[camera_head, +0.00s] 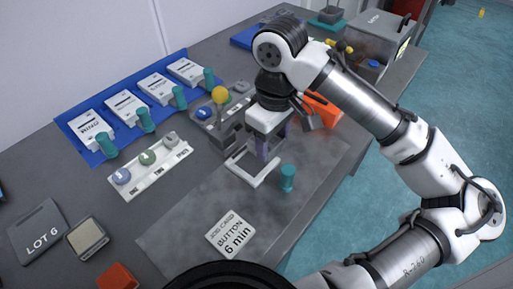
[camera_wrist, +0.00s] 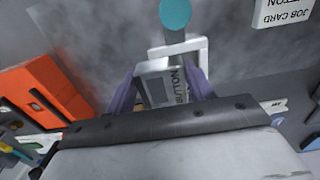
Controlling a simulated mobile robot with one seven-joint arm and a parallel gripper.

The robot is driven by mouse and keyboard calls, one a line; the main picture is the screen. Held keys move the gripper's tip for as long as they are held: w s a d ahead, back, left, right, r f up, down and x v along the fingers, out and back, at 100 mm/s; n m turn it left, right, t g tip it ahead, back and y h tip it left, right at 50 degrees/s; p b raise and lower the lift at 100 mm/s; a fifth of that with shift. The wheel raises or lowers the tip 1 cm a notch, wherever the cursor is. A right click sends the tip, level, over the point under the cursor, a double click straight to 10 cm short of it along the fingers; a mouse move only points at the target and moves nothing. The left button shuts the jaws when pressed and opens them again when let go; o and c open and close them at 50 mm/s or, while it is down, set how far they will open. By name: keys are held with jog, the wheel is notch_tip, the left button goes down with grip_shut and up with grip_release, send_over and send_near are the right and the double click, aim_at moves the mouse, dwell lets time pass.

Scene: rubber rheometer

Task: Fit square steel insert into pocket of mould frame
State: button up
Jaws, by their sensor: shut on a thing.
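The mould frame (camera_head: 240,173) is a pale square frame lying on the grey mat, under my gripper (camera_head: 268,148) in the head view. In the wrist view its rim (camera_wrist: 204,52) shows just beyond the gripper. My gripper, with purple fingers, is shut on the square steel insert (camera_wrist: 153,67), a pale metal block with a label reading BUTTON on its side. The insert overlaps the frame's near part in the wrist view. I cannot tell whether it touches the frame or is above the pocket. The fingers and wrist hide most of the insert in the head view.
A teal cylinder (camera_head: 288,177) stands close beside the frame. A job card (camera_head: 230,233) lies in front on the mat. An orange block (camera_head: 322,111) is behind the gripper. A blue tray (camera_head: 90,150) with several white packs stands left. The mat's middle-left is clear.

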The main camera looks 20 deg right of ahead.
jog(key=a, duration=0.2)
jog(key=shift+a, duration=0.4)
jog(key=f, duration=0.1)
jog(key=f+p, duration=0.1)
jog(key=f, duration=0.1)
jog(key=shift+a, duration=0.3)
jog(key=shift+c, duration=0.5)
jog(key=shift+f, duration=0.3)
jog(key=shift+c, duration=1.2)
jog(key=o, duration=1.5)
jog(key=shift+r, duration=0.1)
notch_tip(320, 180, up, 12)
jog(key=shift+f, duration=0.1)
